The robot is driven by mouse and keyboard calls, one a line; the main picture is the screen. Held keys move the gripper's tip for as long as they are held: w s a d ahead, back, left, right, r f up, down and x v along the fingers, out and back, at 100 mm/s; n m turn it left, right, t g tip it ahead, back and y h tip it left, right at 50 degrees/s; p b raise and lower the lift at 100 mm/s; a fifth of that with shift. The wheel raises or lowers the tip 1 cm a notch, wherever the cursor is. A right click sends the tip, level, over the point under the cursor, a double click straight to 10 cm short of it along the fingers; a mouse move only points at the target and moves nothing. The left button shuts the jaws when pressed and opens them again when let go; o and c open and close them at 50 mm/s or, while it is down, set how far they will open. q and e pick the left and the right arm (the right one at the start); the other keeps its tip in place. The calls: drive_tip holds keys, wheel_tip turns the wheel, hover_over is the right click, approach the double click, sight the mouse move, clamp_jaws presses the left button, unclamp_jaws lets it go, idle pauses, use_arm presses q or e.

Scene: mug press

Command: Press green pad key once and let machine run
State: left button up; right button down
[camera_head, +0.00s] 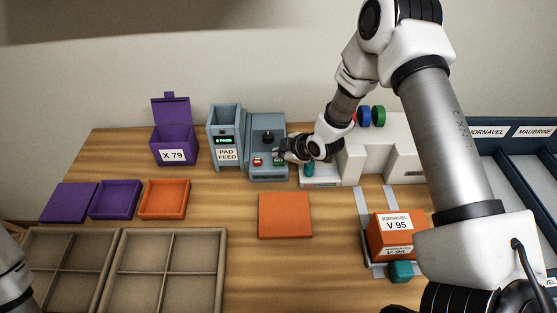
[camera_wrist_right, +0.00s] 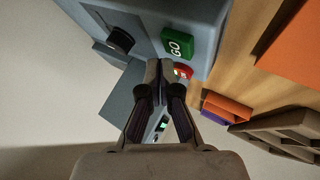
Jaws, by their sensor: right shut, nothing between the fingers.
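The green key (camera_head: 279,162), marked GO in the right wrist view (camera_wrist_right: 177,43), sits on the blue-grey control box (camera_head: 268,174). A red key (camera_head: 258,162) is beside it and is partly covered by my fingers in the right wrist view (camera_wrist_right: 184,71). My right gripper (camera_head: 280,153) is shut and empty, with its fingertips (camera_wrist_right: 160,68) close to the green key; I cannot tell whether they touch anything. The pad feed machine (camera_head: 226,137) stands left of the box, with a small lit display (camera_head: 225,140). My left gripper is out of view.
A black knob (camera_head: 268,137) rises on the box behind the keys. A white machine (camera_head: 385,145) stands close right of my gripper. An open purple box (camera_head: 174,145) is left of the feed. An orange square (camera_head: 285,215) lies in front; an orange box (camera_head: 392,234) stands right.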

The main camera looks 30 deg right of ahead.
idle(0.8)
drive_tip(key=shift+f, duration=0.4)
